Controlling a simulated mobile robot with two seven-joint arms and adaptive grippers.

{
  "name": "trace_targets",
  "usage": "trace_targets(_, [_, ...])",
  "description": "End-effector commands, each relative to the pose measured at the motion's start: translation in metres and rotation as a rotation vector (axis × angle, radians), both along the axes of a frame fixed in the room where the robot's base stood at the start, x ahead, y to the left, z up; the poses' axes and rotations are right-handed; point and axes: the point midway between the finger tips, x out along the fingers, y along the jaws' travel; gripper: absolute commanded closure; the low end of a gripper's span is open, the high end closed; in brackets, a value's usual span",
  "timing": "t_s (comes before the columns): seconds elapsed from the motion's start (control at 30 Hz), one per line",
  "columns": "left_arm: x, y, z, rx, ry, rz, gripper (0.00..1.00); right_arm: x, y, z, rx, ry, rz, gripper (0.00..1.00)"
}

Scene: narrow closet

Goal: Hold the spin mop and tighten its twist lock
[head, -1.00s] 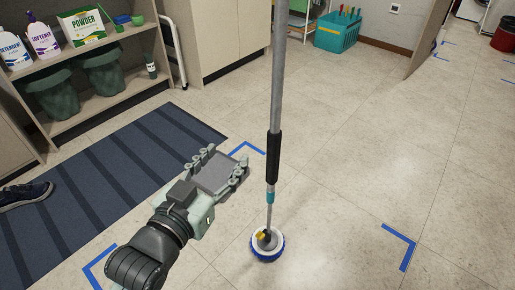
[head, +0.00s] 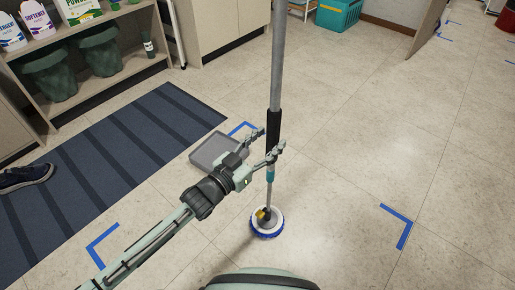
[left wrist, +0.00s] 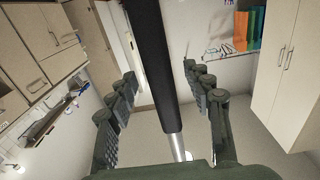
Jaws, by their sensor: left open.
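The spin mop (head: 276,75) stands upright on the floor, with a grey pole, a black grip sleeve (head: 273,128) and a teal collar (head: 270,174). Its round head (head: 267,224) has a blue rim and a small yellow part. My left gripper (head: 269,142) is open at the lower part of the black sleeve, just above the teal collar. In the left wrist view the black sleeve (left wrist: 160,55) runs between the two spread fingers, with gaps on both sides. The collar is not clear there. My right gripper is not in view.
A grey tray (head: 205,152) lies behind my left gripper, at the edge of a striped dark mat (head: 110,145). Blue tape corners (head: 397,228) mark the floor. Shelves with green bins (head: 100,52) stand at the upper left. Floor right of the mop is clear.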

Motion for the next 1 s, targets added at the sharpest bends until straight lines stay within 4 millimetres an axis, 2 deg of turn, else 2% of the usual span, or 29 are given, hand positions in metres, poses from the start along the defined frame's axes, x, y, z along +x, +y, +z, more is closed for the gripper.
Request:
trace_targets(0.2, [0.018,-0.013,0.000,-0.001,0.001,0.001,0.49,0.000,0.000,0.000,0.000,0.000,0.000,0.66])
trace_targets(0.53, [0.021,-0.016,0.000,0.000,0.001,0.001,0.49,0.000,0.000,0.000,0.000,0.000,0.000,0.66])
trace_targets(0.93, [0.021,-0.016,0.000,0.000,0.001,0.001,0.98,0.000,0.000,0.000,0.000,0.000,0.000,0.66])
trace_targets(1.0, [0.021,-0.016,0.000,0.000,0.001,0.001,1.00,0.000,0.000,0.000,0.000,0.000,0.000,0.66])
